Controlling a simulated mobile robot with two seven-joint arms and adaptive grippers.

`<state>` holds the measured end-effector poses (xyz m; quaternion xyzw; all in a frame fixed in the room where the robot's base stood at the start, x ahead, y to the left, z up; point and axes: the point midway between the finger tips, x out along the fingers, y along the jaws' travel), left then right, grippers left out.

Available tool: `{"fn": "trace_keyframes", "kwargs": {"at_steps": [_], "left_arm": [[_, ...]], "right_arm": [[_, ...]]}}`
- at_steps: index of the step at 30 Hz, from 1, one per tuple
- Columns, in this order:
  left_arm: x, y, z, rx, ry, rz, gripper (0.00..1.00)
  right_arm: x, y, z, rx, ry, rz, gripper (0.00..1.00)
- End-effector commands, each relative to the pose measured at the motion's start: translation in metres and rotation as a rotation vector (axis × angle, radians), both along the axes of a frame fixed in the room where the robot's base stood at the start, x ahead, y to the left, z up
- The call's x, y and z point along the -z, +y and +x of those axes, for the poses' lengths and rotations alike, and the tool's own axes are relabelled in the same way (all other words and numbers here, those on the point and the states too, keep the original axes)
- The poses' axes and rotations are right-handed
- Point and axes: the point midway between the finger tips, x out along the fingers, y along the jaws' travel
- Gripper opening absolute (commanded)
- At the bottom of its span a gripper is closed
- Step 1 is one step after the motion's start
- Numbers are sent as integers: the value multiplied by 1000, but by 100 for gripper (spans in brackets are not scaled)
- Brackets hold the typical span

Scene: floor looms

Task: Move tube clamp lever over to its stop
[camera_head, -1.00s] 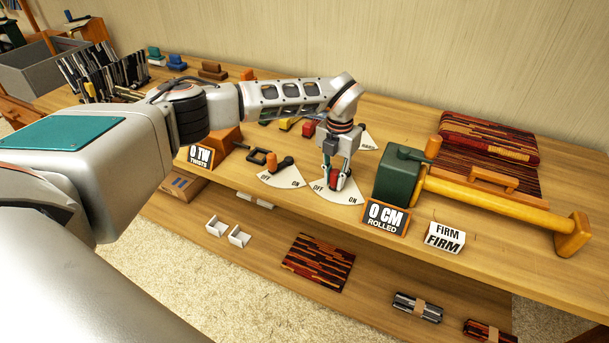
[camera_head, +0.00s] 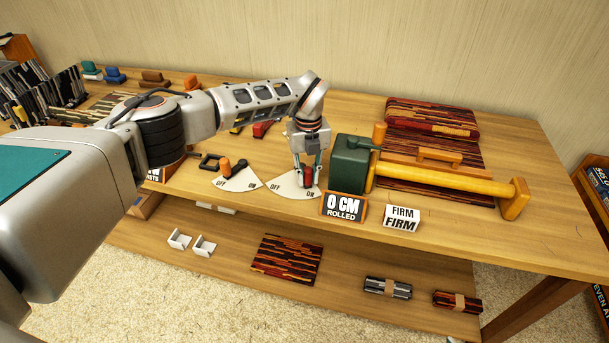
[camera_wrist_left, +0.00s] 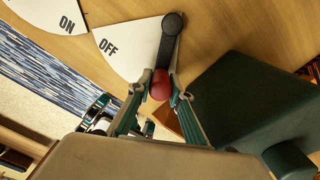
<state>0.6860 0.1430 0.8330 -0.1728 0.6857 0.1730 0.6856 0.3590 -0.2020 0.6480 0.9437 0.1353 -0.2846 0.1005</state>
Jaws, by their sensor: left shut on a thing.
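My left gripper (camera_head: 308,184) is shut on the red knob (camera_wrist_left: 160,86) of a dark lever (camera_wrist_left: 168,45). The lever turns on a round black pivot (camera_wrist_left: 172,22) over a white fan-shaped plate (camera_head: 283,184) marked OFF and ON. In the head view the knob (camera_head: 309,174) is by the ON mark, to the right of OFF. In the left wrist view the lever lies along the plate's edge away from OFF, and this plate's ON mark is hidden. I cannot tell whether the lever touches a stop. My right gripper is not in view.
A dark green block (camera_head: 348,165) stands close right of my left gripper, with a yellow roller bar (camera_head: 450,187) beyond. The 0 CM sign (camera_head: 343,207) and FIRM sign (camera_head: 402,218) stand at the front edge. Left is another plate with an orange-knobbed lever (camera_head: 225,167).

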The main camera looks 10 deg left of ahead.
Motion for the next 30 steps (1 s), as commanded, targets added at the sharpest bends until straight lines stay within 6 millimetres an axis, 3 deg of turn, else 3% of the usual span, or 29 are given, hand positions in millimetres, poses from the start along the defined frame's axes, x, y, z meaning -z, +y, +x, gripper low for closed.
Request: {"fn": "trace_keyframes", "kwargs": {"at_steps": [14, 15, 17, 30], "left_arm": [[0, -2, 1, -16, -2, -1, 0], [0, -2, 1, -16, -2, -1, 22], [-1, -2, 1, -15, -2, -1, 37], [-7, -1, 1, -15, -2, 0, 37]], "right_arm": [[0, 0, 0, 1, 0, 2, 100], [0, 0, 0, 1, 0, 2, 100], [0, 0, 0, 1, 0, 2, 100], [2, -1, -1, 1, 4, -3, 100]]}}
